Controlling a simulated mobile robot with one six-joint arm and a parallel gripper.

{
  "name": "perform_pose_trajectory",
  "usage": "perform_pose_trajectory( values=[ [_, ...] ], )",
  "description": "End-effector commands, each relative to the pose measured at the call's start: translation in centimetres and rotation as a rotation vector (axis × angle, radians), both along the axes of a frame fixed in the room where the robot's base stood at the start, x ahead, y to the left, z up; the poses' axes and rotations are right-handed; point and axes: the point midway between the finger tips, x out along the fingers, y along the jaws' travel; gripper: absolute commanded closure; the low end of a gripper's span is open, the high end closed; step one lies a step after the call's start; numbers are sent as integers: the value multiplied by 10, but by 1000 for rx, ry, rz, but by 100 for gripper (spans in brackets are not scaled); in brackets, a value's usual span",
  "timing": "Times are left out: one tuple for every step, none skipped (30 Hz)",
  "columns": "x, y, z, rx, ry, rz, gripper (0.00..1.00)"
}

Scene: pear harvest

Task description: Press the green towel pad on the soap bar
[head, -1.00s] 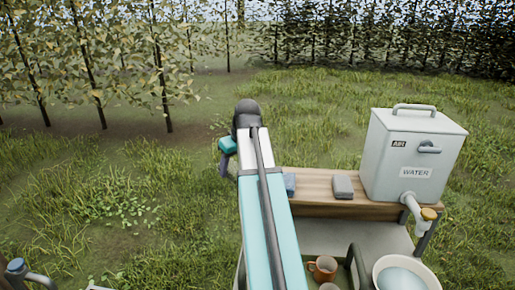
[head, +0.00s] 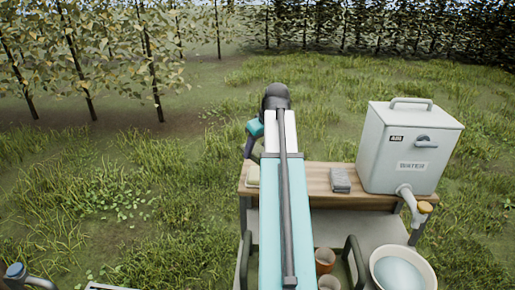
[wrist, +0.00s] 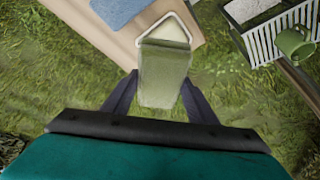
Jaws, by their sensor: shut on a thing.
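My gripper (wrist: 160,100) is shut on the green towel pad (wrist: 161,78), an olive-green block between its two dark fingers in the wrist view. Just beyond the pad's far end is the pale soap bar (wrist: 168,30) in a white-rimmed dish, at the corner of the wooden table. The pad's far end overlaps the near part of the dish in this view; I cannot tell whether it touches the soap. In the head view my gripper (head: 249,148) is partly hidden by my arm, above the table's left end, with the pale soap (head: 252,174) just below it.
The wooden table (head: 310,180) holds a grey pad (head: 340,178) and a water tank (head: 410,145). A blue pad (wrist: 118,10) lies beside the soap. A basin (head: 398,270) and an orange mug (head: 325,258) are lower down. A slatted crate (wrist: 262,35) and green mug (wrist: 292,42) are at right.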

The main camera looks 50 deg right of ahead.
Motion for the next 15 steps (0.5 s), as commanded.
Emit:
perform_pose_trajectory(
  values=[
    [0,0,0,0,0,-1,65],
    [0,0,0,0,0,-1,65],
    [0,0,0,0,0,-1,65],
    [0,0,0,0,0,-1,65],
    [0,-1,0,0,0,-1,65],
    [0,-1,-1,0,0,-1,65],
    [-1,-1,-2,0,0,-1,65],
    [-1,-1,-2,1,0,-2,65],
    [-1,-1,-4,0,0,-2,65],
    [-1,-1,-5,0,0,-2,65],
    [-1,-1,-6,0,0,-2,65],
    [-1,-1,-8,0,0,-2,65],
    [-1,-1,-10,0,0,-2,65],
    [-1,-1,-11,0,0,-2,65],
    [-1,-1,-14,0,0,-2,65]
  ],
)
